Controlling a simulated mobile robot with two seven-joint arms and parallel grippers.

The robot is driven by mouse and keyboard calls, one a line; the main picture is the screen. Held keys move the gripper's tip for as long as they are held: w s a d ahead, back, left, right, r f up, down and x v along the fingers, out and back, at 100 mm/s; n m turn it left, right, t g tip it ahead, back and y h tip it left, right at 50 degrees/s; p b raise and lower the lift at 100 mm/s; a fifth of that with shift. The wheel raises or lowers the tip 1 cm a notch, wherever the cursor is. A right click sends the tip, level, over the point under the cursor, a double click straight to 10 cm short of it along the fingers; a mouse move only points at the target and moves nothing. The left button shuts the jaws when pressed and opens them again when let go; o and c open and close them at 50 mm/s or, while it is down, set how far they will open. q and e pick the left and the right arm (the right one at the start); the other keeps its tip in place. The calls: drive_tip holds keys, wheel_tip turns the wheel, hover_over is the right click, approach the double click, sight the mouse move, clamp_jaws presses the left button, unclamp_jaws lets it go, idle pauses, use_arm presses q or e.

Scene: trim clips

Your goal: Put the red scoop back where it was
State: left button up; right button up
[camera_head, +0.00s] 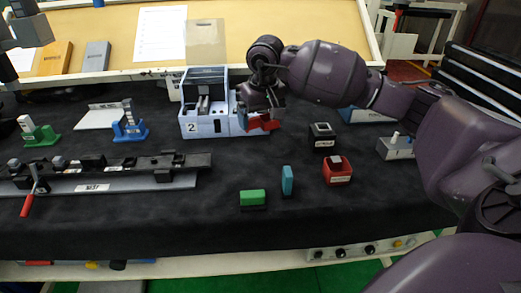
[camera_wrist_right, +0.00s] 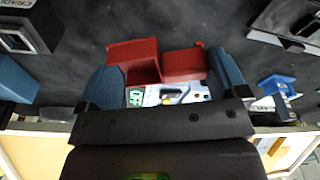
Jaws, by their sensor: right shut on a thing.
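The red scoop (camera_head: 262,125) is in my right gripper (camera_head: 256,112), held above the table in front of the grey-blue box labelled 2 (camera_head: 204,124). In the right wrist view the scoop (camera_wrist_right: 133,53) spans the space between the two blue fingers of the right gripper (camera_wrist_right: 167,78). It looks like a stepped red shape with an open hollow. The gripper is shut on it, and the wrist covers part of it in the head view.
A green block (camera_head: 253,198), a teal block (camera_head: 287,180), a red block (camera_head: 337,172) and a black box (camera_head: 322,137) stand on the dark cloth (camera_head: 220,225). A long clamp rail (camera_head: 110,172) lies at left. The front middle cloth is mostly clear.

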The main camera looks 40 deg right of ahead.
hover_over(260, 158)
drive_tip(key=f, duration=0.6)
drive_tip(key=shift+s+a+f, duration=0.1)
drive_tip(key=shift+s+f, duration=0.15)
drive_tip(key=shift+s, duration=0.05)
wheel_tip(260, 158, down, 3)
drive_tip(key=shift+f+b, duration=0.1)
drive_tip(key=shift+b, duration=0.25)
drive_tip(key=shift+f, duration=0.35)
drive_tip(key=shift+f, duration=0.25)
drive_tip(key=o, duration=0.6)
drive_tip(key=shift+r, duration=0.1)
drive_tip(key=shift+r, duration=0.15)
